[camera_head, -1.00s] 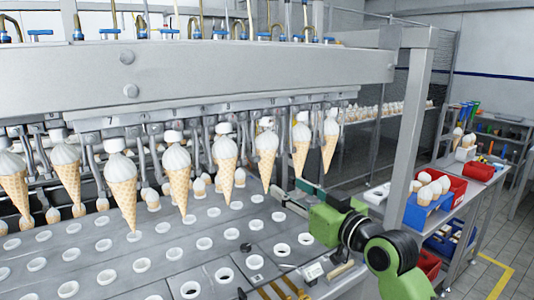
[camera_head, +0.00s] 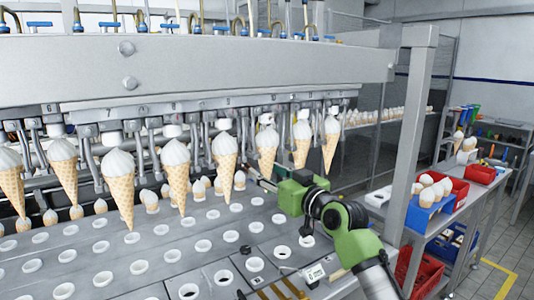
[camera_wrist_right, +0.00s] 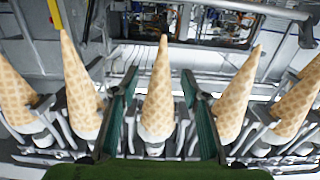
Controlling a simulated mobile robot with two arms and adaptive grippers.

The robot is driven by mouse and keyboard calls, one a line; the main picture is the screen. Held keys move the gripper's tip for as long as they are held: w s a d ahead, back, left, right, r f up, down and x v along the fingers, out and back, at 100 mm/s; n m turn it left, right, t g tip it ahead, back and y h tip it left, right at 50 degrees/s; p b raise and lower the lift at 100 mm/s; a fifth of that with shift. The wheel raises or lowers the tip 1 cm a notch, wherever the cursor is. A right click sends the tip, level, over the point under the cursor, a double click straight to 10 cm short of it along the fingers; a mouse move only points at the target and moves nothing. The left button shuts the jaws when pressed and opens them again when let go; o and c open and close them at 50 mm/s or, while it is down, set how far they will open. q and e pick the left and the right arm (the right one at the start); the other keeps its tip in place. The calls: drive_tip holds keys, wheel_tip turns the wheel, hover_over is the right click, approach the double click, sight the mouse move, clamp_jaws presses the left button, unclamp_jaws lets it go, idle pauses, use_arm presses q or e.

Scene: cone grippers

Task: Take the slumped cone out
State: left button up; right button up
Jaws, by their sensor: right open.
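Several filled cones hang tip-down in a row from the machine's holders, among them a left cone (camera_head: 118,185), a middle cone (camera_head: 225,160) and a cone nearer the right (camera_head: 268,150). I cannot tell for certain which one is slumped. My right gripper (camera_head: 258,178) reaches in low from the right, under the row; its fingers are small and partly hidden in the head view. In the right wrist view its two green fingers (camera_wrist_right: 159,80) are open, with one waffle cone (camera_wrist_right: 157,100) showing between them, not gripped. My left gripper is not in view.
Neighbouring cones (camera_wrist_right: 80,85) and (camera_wrist_right: 240,95) stand close on both sides of the fingers. A perforated metal plate (camera_head: 150,255) lies below the row. A metal post (camera_head: 412,150) rises on the right. Blue (camera_head: 428,212) and red (camera_head: 480,173) bins sit on the side bench.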

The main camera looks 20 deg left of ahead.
drive_tip(key=c, duration=0.9)
drive_tip(key=shift+o, duration=0.2)
drive_tip(key=shift+r, duration=0.2)
drive_tip(key=shift+r+p, duration=0.3)
drive_tip(key=shift+p, duration=0.05)
drive_tip(key=p+v, duration=0.2)
drive_tip(key=v, duration=0.6)
drive_tip(key=shift+s+d, duration=0.2)
drive_tip(key=shift+d, duration=0.05)
idle(0.4)
idle(0.3)
